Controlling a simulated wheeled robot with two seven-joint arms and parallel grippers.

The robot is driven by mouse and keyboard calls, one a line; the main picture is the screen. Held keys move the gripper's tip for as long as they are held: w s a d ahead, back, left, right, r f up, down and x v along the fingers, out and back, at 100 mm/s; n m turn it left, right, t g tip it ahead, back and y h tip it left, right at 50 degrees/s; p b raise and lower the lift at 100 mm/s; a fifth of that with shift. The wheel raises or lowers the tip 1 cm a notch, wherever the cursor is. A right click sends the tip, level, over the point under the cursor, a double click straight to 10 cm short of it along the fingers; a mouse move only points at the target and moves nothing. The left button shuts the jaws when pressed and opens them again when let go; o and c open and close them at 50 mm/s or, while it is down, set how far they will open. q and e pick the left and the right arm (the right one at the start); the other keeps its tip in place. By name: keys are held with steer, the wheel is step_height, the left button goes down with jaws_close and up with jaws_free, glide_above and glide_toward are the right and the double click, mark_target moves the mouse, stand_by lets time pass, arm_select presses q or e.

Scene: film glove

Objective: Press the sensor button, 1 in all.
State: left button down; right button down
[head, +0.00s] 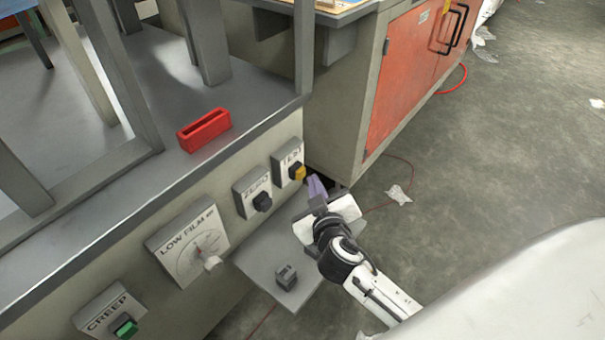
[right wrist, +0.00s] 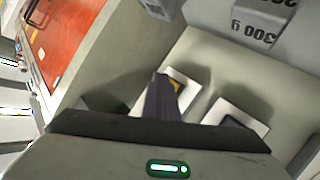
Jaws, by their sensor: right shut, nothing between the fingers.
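The machine's front panel (head: 225,189) carries several labelled controls. A yellow button (head: 297,172) sits on a plate that seems to read TEST. A black button (head: 262,201) is on the plate left of it, and a green button (head: 125,327) is on the CREEP plate. I cannot read a label saying sensor. My right gripper (head: 316,186) is shut and empty, with its purple fingers just right of the yellow button. In the right wrist view the fingers (right wrist: 161,98) partly hide the yellow button (right wrist: 176,86); contact cannot be told. My left gripper is not in view.
A LOW FILM dial (head: 209,263) is on the same panel. Below it a grey shelf (head: 255,262) holds a small grey block (head: 287,277). A red holder (head: 204,130) stands on the machine top. A cabinet with orange doors (head: 405,75) stands behind; the floor at right is mostly clear.

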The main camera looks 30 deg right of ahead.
steer(key=shift+w+a, duration=0.1)
steer(key=shift+w, duration=0.05)
stand_by(0.3)
steer(key=shift+w+a, duration=0.1)
steer(key=shift+w, duration=0.15)
steer(key=shift+w+a, duration=0.15)
steer(key=shift+w, duration=0.3)
stand_by(0.6)
stand_by(0.3)
steer(key=shift+s+d, duration=0.3)
steer(key=shift+s, duration=0.55)
steer(key=s, duration=0.1)
steer(key=s+d, duration=0.1)
steer(key=s, duration=0.1)
steer(key=s+d, duration=0.1)
steer(key=shift+s, duration=0.3)
